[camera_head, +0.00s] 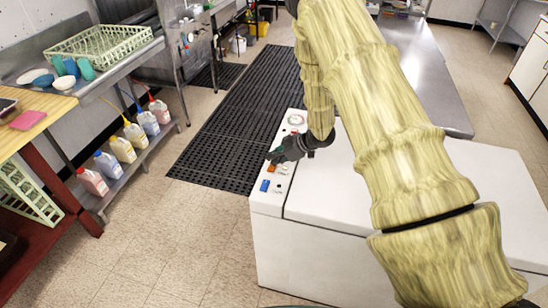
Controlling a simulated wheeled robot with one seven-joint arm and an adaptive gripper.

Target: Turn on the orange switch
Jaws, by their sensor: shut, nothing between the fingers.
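The orange switch (272,169) is on the control strip along the left side of a white box-shaped machine (300,240). A blue switch (265,186) sits in front of it on the same strip. My gripper (271,158) is dark and shut, with nothing in it. It is over the strip, its tips just behind the orange switch in the picture and partly covering that area. I cannot tell whether the tips touch the switch or which way the switch is set.
A round dial (296,119) is at the strip's far end. A black floor mat (235,125) lies behind and left of the machine. Several bottles stand on a low shelf at left, below a green dish rack (98,45). The tiled floor at front left is clear.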

